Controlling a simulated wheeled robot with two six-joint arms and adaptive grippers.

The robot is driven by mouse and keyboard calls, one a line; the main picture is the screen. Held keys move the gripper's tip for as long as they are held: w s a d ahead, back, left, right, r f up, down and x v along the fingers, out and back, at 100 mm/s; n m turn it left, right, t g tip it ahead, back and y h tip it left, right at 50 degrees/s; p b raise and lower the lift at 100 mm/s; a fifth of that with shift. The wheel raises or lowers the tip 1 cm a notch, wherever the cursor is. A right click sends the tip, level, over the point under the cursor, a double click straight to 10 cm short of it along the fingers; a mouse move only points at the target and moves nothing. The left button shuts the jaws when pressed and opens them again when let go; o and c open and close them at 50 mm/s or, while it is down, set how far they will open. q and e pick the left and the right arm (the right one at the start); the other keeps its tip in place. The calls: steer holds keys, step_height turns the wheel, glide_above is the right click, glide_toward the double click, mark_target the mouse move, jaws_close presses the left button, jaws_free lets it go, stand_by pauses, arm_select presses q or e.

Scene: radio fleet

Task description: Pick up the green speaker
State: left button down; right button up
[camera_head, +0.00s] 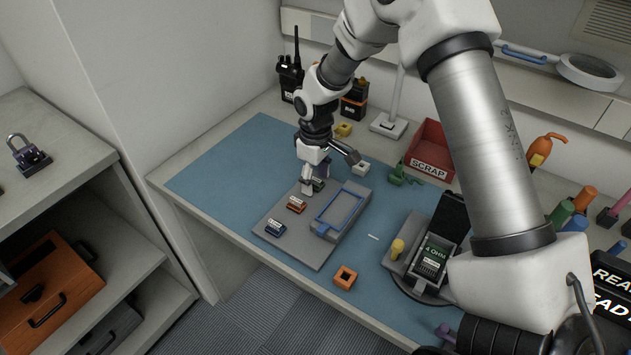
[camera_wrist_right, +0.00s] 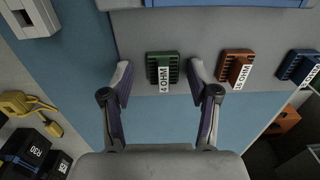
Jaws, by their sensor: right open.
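The green speaker (camera_wrist_right: 163,72), labelled 4 OHM, lies on a grey plate (camera_head: 317,253) on the blue mat. It also shows partly behind my gripper in the head view (camera_head: 318,185). My right gripper (camera_head: 307,188) reaches down over the plate at the green speaker. In the right wrist view the open fingers (camera_wrist_right: 160,74) stand on either side of the green speaker, with gaps visible on both sides. An orange speaker (camera_head: 296,204) and a blue speaker (camera_head: 275,228) lie in a row with it. My left gripper is not in view.
A blue-framed grey holder (camera_head: 340,208) sits on the plate beside the speakers. A red scrap bin (camera_head: 430,150) and radios (camera_head: 290,76) stand at the back. A tester with a 4 OHM screen (camera_head: 433,257) and an orange square part (camera_head: 345,277) are on the mat.

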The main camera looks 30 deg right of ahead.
steer(key=shift+s+a+r, duration=0.1)
steer(key=shift+s+r, duration=0.05)
steer(key=shift+s+a+r, duration=0.1)
steer(key=shift+r, duration=0.05)
steer(key=shift+c, duration=1.4)
steer(key=c, duration=0.7)
steer(key=shift+c, duration=0.2)
step_height(320, 180, up, 10)
step_height(320, 180, up, 4)
steer(key=p, duration=0.5)
glide_above(315, 179)
